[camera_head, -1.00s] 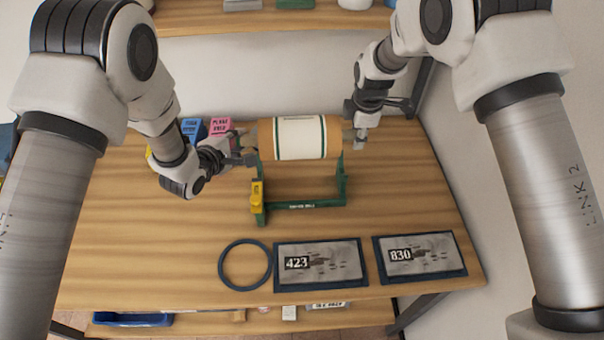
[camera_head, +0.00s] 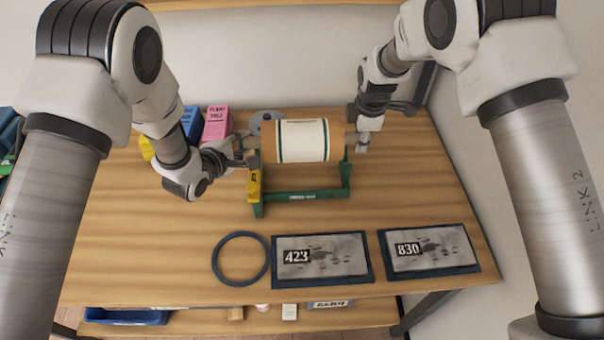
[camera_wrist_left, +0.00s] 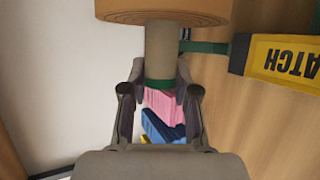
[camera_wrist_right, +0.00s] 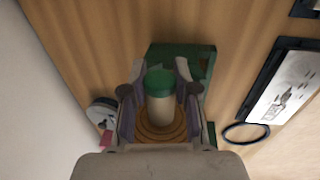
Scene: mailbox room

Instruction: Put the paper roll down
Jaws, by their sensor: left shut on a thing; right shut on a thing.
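The paper roll (camera_head: 302,140) is brown with a white, green-edged band and lies level across the head view. My left gripper (camera_head: 243,155) is shut on the left end of its core, and the core (camera_wrist_left: 160,50) shows between the fingers in the left wrist view. My right gripper (camera_head: 358,141) is shut on the right end, whose green-tipped core (camera_wrist_right: 160,95) shows in the right wrist view. The green stand (camera_head: 305,194) is under and in front of the roll, with a yellow latch (camera_head: 254,185) at its left. Whether the roll touches the stand is unclear.
Pink (camera_head: 217,124) and blue (camera_head: 191,122) boxes stand behind my left gripper. A grey disc (camera_head: 266,120) lies behind the roll. In front are a dark ring (camera_head: 240,259) and two framed plates, 423 (camera_head: 321,261) and 830 (camera_head: 430,250). Bare wood lies at left.

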